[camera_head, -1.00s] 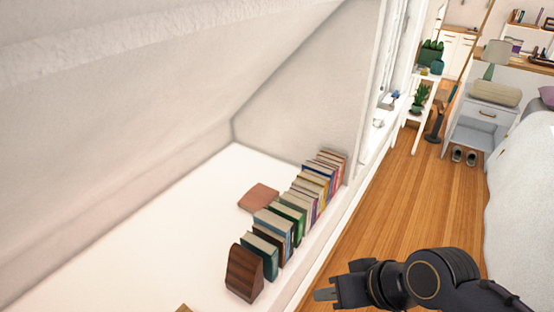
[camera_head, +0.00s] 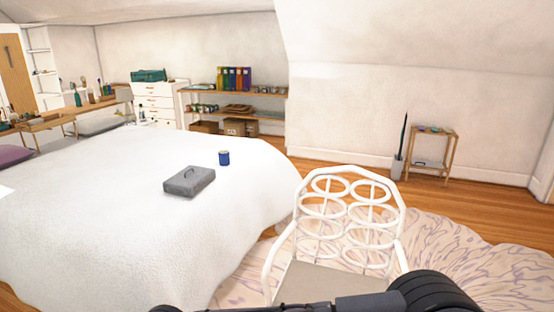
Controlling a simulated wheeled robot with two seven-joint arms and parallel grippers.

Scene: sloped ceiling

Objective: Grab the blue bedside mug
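A small dark blue mug (camera_head: 224,159) with a paler rim stands upright on the white bed (camera_head: 110,215), near the bed's right edge. It is behind and right of a grey box with a handle. Part of my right arm crosses the bottom edge of the view, far in front of the mug and apart from it. Its gripper end is cut off by the frame, so I cannot see how its fingers stand. I cannot make out my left gripper.
The grey box (camera_head: 189,181) lies on the bed. A white chair (camera_head: 348,222) stands close in front on a patterned rug (camera_head: 445,255), right of the bed. A shelf (camera_head: 235,92) and white drawers (camera_head: 155,102) stand behind. Bare wood floor lies at the right.

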